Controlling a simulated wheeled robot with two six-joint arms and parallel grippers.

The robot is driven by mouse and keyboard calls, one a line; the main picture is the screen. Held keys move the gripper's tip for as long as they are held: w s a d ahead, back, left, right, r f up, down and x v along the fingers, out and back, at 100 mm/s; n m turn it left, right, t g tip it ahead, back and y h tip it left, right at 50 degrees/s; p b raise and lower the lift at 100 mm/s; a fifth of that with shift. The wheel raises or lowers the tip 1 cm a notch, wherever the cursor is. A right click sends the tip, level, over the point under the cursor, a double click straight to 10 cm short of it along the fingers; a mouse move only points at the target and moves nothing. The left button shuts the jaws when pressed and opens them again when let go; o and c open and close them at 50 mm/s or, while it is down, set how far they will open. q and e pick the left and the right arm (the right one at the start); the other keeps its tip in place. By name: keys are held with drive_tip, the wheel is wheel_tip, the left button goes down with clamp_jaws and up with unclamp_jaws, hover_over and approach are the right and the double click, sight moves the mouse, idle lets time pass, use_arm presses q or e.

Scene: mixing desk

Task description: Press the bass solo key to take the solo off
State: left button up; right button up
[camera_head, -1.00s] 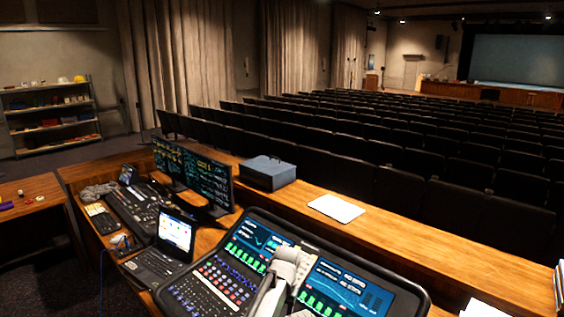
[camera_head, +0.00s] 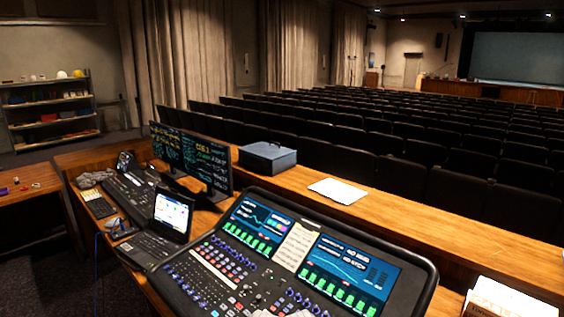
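The mixing console (camera_head: 290,262) stands in the front middle of the desk, tilted up. It has two blue screens with green blocks along their lower parts, the left screen (camera_head: 257,228) and the right screen (camera_head: 345,277). A cream label strip (camera_head: 296,246) lies between the screens. Rows of small keys and blue knobs (camera_head: 215,275) cover its left and lower parts. The bass solo key cannot be picked out at this size. Neither of my grippers shows in the head view.
An open laptop (camera_head: 170,217), a smaller control board (camera_head: 128,194) and two dark monitors (camera_head: 205,163) stand left of the console. A dark box (camera_head: 267,158) and white sheet (camera_head: 338,191) lie on the ledge behind. Papers (camera_head: 505,300) lie at the right.

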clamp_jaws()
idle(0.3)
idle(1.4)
